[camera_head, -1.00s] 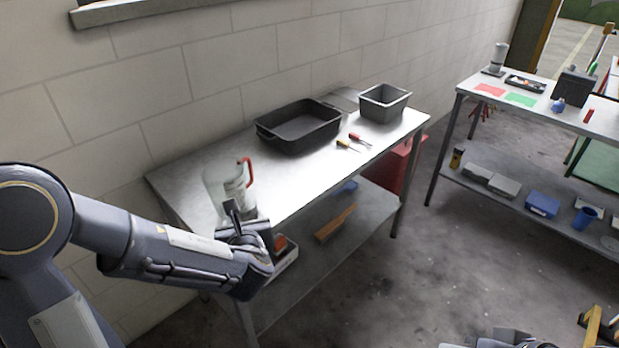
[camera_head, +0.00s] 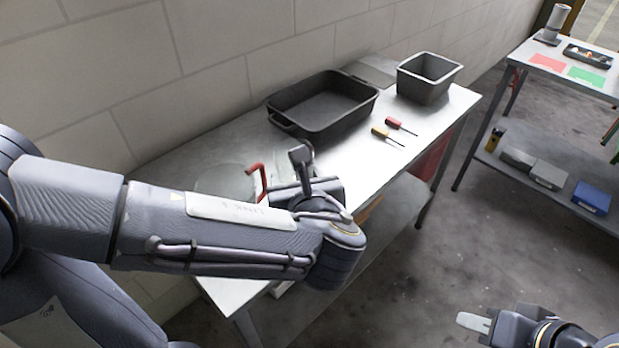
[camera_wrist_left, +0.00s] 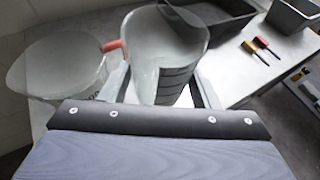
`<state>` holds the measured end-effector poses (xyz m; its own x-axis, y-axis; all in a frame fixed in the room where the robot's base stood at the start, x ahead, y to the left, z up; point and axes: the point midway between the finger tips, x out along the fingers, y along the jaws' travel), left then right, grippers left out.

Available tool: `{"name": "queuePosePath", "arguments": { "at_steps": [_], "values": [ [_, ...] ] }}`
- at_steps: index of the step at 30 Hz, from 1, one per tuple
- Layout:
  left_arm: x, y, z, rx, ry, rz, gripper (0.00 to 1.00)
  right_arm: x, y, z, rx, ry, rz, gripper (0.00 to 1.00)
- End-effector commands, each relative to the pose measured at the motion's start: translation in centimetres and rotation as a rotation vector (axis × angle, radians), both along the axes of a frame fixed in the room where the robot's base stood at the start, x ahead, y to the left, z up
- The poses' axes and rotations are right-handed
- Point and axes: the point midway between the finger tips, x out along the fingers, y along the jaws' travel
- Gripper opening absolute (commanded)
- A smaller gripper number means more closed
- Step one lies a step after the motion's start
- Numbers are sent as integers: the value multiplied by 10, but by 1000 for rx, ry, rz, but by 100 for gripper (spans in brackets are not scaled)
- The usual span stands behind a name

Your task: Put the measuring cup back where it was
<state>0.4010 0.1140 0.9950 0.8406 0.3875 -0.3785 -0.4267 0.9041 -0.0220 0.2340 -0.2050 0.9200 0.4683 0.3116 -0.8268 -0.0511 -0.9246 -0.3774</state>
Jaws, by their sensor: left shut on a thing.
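A clear measuring cup (camera_wrist_left: 170,80) with dark markings stands between the fingers of my left gripper (camera_wrist_left: 162,92) in the left wrist view. The gripper is shut on it. In the head view my left wrist mostly hides the cup, over the near left part of the metal table (camera_head: 440,125). I cannot tell whether the cup touches the table. My right gripper (camera_head: 476,322) is at the lower right of the head view, over the floor; its opening is unclear.
A clear jug (camera_wrist_left: 62,75) with a red handle (camera_head: 257,182) stands close left of the held cup. Behind are a black tray (camera_head: 320,110), a grey bin (camera_head: 428,82) and two screwdrivers (camera_head: 393,133). The table's front right is clear. A second table (camera_head: 540,62) stands at right.

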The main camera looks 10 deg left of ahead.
Motion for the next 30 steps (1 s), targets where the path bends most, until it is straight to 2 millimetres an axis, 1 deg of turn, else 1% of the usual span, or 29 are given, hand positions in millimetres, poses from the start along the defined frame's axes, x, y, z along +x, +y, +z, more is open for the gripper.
{"name": "queuePosePath", "arguments": {
  "at_steps": [1, 9, 12, 13, 16, 22, 24, 27, 30],
  "values": [
    [12, 1, -8, 3, 5, 6, 32, 0, 0, -2, 0, 0, 0, 29],
    [79, -1, -38, 3, 5, 4, 32, 0, 0, -7, 0, 0, 0, 29],
    [94, -2, -60, 5, 6, 0, 32, 0, 0, -12, 0, 0, 0, 29],
    [98, -2, -65, 3, 5, 2, 32, 0, 0, -13, 0, 0, 0, 29],
    [109, -2, -77, 2, 3, 2, 32, 0, 0, -14, 0, 0, 0, 29],
    [119, -3, -88, 0, 1, 2, 32, 0, 0, -16, 0, 0, 0, 29],
    [125, -3, -97, 2, 2, 1, 32, 0, 0, -17, 0, 0, 0, 29],
    [124, -3, -114, 3, 4, 0, 32, 0, 0, -21, 0, 0, 0, 29],
    [124, -3, -122, 2, 2, 1, 32, 0, 0, -22, 0, 0, 0, 29]
  ]
}}
